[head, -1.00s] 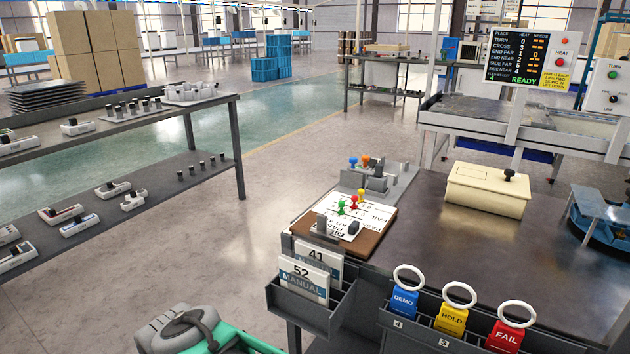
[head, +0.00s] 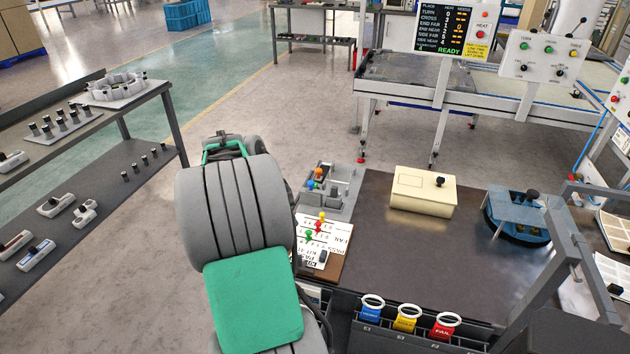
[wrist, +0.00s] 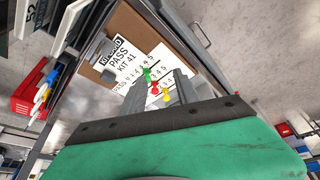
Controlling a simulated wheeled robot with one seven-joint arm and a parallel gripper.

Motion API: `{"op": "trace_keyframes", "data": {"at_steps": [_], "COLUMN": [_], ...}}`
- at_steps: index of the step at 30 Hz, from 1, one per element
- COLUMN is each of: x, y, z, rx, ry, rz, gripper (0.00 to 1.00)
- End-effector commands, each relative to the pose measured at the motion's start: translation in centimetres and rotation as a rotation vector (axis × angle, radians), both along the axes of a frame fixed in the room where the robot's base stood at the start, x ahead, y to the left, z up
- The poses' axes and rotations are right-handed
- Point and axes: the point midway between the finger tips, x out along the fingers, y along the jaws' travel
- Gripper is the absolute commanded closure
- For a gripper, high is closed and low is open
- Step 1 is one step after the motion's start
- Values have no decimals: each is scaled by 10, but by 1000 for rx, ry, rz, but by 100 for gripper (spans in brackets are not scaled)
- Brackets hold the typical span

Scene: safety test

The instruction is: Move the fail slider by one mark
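A brown clipboard (head: 334,266) with a white PASS/FAIL card (head: 338,234) lies on the dark table's left end. Green (head: 308,236), red (head: 318,227) and yellow (head: 321,216) pegs stand on the card. In the wrist view, the green (wrist: 147,74), red (wrist: 155,88) and yellow (wrist: 166,94) pegs stand near numbered marks. Which peg is the fail slider, and its exact mark, I cannot tell. My gripper (wrist: 158,84) shows grey fingers spread apart, with the pegs seen between them. Depth and contact are unclear. In the head view my arm hides part of the clipboard's left side.
A grey fixture (head: 342,184) with an orange-topped peg stands behind the clipboard. A cream box (head: 423,191) and a blue device (head: 517,216) stand to the right. DEMO (head: 370,313), HOLD (head: 406,319) and red FAIL (head: 444,326) tags sit in the front rack. The table's middle is clear.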

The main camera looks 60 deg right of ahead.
Motion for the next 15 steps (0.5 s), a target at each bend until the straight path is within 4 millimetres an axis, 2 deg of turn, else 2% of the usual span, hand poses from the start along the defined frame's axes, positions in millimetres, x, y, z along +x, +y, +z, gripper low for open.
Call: {"op": "trace_keyframes", "data": {"at_steps": [1,3,5,8,15], "x": [-16,-30,-37,-43,-52], "y": [-18,-34,-41,-46,-59], "z": [22,26,24,12,-30], "rx": [-12,-30,-39,-42,-40], "ry": [3,0,0,0,0], "rz": [-92,-179,-219,-235,-231], "gripper": [62,62,62,62,62]}}
